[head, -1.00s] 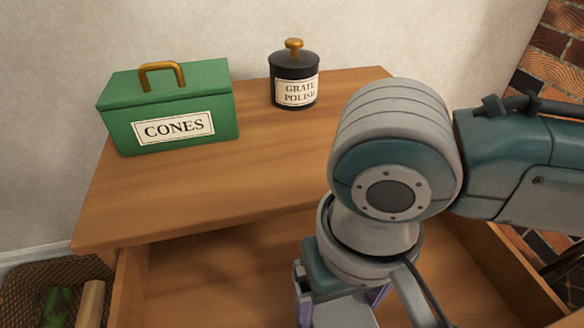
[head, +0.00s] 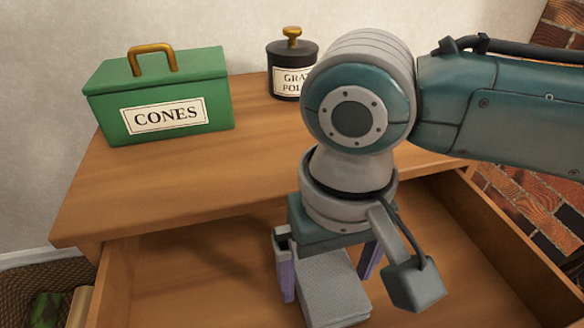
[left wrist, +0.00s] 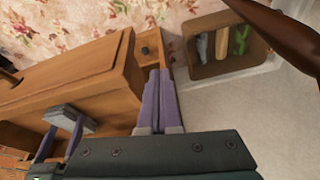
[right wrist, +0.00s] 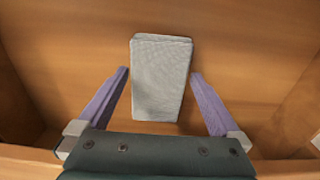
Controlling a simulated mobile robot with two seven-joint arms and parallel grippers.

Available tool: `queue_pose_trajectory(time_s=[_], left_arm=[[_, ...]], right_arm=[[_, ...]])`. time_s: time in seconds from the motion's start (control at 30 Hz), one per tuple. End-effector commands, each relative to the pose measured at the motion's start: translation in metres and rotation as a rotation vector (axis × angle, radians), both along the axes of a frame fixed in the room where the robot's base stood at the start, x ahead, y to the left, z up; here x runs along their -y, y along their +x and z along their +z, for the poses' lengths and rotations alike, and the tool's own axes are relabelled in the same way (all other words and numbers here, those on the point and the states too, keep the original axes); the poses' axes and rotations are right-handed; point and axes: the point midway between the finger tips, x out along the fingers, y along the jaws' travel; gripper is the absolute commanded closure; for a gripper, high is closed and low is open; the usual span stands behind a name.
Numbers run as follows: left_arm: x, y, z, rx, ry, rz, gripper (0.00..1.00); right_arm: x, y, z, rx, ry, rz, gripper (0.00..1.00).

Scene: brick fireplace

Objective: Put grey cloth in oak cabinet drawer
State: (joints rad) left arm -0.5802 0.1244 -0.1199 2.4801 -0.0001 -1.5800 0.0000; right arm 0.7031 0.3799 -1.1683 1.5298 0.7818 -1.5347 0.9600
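The grey cloth (head: 335,290), a folded flat pad, is in the open drawer (head: 195,285) of the oak cabinet (head: 190,180). In the right wrist view the cloth (right wrist: 161,78) lies between the spread fingers of my right gripper (right wrist: 160,85), with a gap on each side. My right gripper (head: 328,268) points down into the drawer, open. Whether the cloth lies flat on the drawer floor is hard to tell.
A green CONES box (head: 158,98) and a black grate polish jar (head: 291,75) stand on the cabinet top. A brick wall (head: 558,45) is at right. The drawer's left part is clear.

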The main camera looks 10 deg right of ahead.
Motion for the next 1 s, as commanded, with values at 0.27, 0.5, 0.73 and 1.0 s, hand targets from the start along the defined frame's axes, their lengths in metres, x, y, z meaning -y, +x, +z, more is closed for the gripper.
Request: queue_pose_trajectory(time_s=[0.27, 0.5, 0.73, 1.0], left_arm=[[0.002, 0.0, 0.003, -0.001, -0.008, 0.005, 1.0], [0.002, 0.0, 0.035, -0.001, -0.009, 0.006, 1.0], [0.002, 0.0, 0.059, 0.0, -0.009, 0.005, 1.0], [0.001, 0.0, 0.067, 0.0, -0.002, 0.001, 1.0]], right_arm=[[0.0, 0.0, 0.007, 0.0, -0.001, 0.0, 0.0], [0.0, 0.0, 0.059, 0.001, 0.002, 0.0, 0.0], [0.0, 0.0, 0.105, 0.001, 0.0, 0.0, 0.0], [0.0, 0.0, 0.124, -0.001, 0.0, -0.001, 0.0]])
